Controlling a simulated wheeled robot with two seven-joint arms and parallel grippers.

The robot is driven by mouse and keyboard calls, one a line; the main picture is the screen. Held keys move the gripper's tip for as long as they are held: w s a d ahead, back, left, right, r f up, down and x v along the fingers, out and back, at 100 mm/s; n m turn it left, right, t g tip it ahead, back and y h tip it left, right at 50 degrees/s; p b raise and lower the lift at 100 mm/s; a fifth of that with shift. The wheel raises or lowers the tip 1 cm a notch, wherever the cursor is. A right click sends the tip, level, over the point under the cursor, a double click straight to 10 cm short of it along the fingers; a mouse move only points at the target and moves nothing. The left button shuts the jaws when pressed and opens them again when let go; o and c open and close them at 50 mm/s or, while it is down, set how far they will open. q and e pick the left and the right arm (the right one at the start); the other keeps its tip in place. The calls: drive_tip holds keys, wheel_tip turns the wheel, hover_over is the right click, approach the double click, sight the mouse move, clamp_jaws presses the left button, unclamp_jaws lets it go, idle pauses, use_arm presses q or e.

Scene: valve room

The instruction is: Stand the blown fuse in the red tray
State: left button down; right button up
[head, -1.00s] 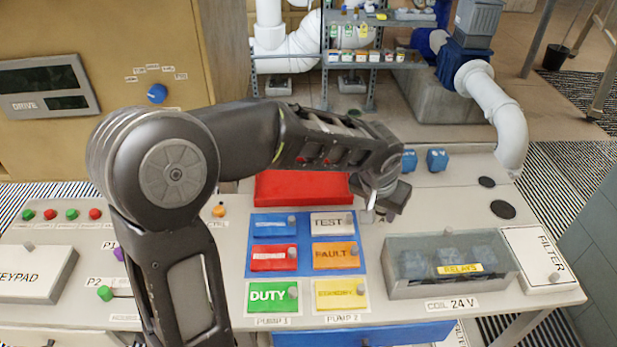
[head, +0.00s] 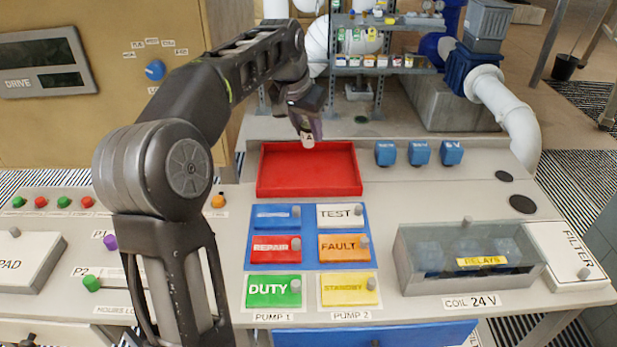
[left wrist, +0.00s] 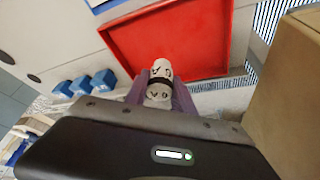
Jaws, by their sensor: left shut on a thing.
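My left gripper (head: 307,128) is shut on a small white fuse (head: 307,141) with dark marks. In the left wrist view the fuse (left wrist: 161,80) sits between the purple fingers, with a dark band and black marks on it. The red tray (head: 282,181) lies on the bench below and behind the panel of coloured tags. In the head view the fuse is over the back part of the tray. The tray (left wrist: 205,22) looks empty in the left wrist view. I cannot tell the gap between fuse and tray floor. My right gripper is not in view.
Blue blocks (head: 420,152) stand in a row to the right of the tray. A relay box with a clear lid (head: 470,255) and a filter cover (head: 565,250) are at the right. The tan drive cabinet (head: 110,120) rises close by on the left.

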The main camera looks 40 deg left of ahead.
sight(307, 147)
use_arm(q)
drive_tip(key=shift+f, duration=3.1)
drive_tip(key=shift+f, duration=1.85)
drive_tip(key=shift+f, duration=0.2)
drive_tip(key=c, duration=1.1)
unclamp_jaws()
drive_tip(key=shift+o, duration=0.2)
drive_tip(key=shift+r, duration=0.2)
drive_tip(key=v, duration=1.2)
